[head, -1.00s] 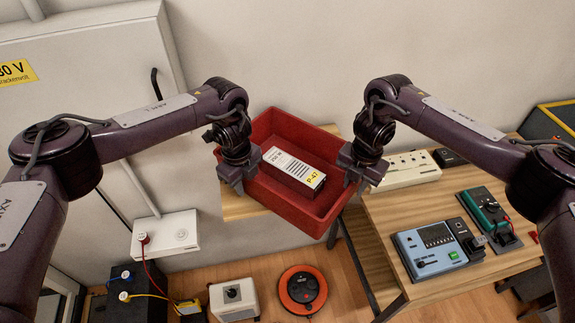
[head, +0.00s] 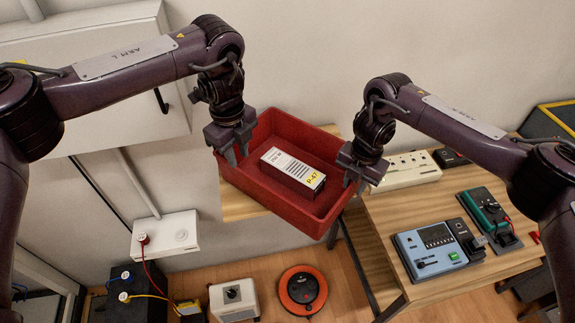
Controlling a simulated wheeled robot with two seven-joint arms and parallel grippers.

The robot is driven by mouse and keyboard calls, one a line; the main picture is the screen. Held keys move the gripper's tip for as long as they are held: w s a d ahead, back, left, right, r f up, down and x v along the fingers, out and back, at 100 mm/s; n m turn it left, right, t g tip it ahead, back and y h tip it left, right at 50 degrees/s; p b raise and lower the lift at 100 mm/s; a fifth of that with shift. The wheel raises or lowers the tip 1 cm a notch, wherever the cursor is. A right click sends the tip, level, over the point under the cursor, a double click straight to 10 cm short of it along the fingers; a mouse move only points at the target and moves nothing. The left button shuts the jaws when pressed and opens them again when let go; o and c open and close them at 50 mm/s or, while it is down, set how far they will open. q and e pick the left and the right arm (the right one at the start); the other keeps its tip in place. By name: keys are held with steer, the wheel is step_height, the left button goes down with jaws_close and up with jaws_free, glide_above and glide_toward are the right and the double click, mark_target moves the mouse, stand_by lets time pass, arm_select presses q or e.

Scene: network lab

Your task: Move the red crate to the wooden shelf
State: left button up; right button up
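The red crate (head: 275,197) sits on the light wooden shelf (head: 239,206) by the wall, its near corner reaching past the shelf's front edge. A white box labelled P-47 (head: 292,170) lies inside it.
A wooden table (head: 387,232) stands close on the right, holding a power strip (head: 408,170), a blue meter (head: 432,250) and a green multimeter (head: 490,216). A wall cabinet (head: 95,90) is at the left. An orange cable reel (head: 302,290) lies on the floor.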

step_height(320, 180, up, 12)
steer(key=shift+d+f, duration=0.15)
steer(key=shift+d, duration=0.05)
steer(key=shift+s+f, duration=0.1)
steer(key=shift+s, duration=0.05)
stand_by(0.5)
